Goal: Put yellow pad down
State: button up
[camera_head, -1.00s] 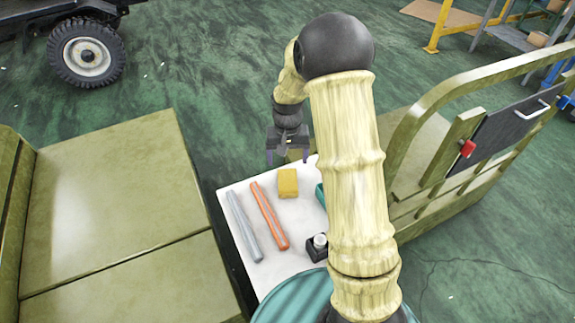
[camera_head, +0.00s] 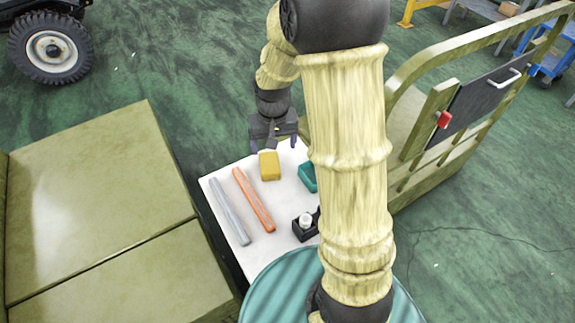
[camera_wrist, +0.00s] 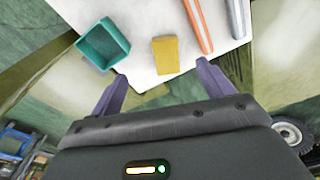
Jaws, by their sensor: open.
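The yellow pad (camera_head: 269,166) lies on the white table top (camera_head: 285,238), near its far edge. In the wrist view the pad (camera_wrist: 165,55) lies on the white surface, ahead of the fingers and apart from them. My gripper (camera_head: 273,146) hangs just beyond the pad in the head view. In the wrist view its two purple fingers (camera_wrist: 160,88) are spread wide with nothing between them. No contact with the pad shows.
A grey bar (camera_head: 230,212) and an orange bar (camera_head: 254,200) lie left of the pad. A teal open box (camera_head: 307,178) is to its right, partly hidden by my arm. A black holder with a white top (camera_head: 305,225) stands nearer. An olive bench (camera_head: 90,200) is left.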

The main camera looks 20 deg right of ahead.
jog(key=s+r+n+t, duration=0.1)
jog(key=s+r, duration=0.3)
jog(key=s, duration=0.8)
jog(key=shift+s+t, duration=0.3)
jog(key=w+p+v, duration=0.2)
jog(key=p+v, duration=0.9)
jog(key=shift+w+r, duration=0.25)
jog(key=shift+r, duration=0.15)
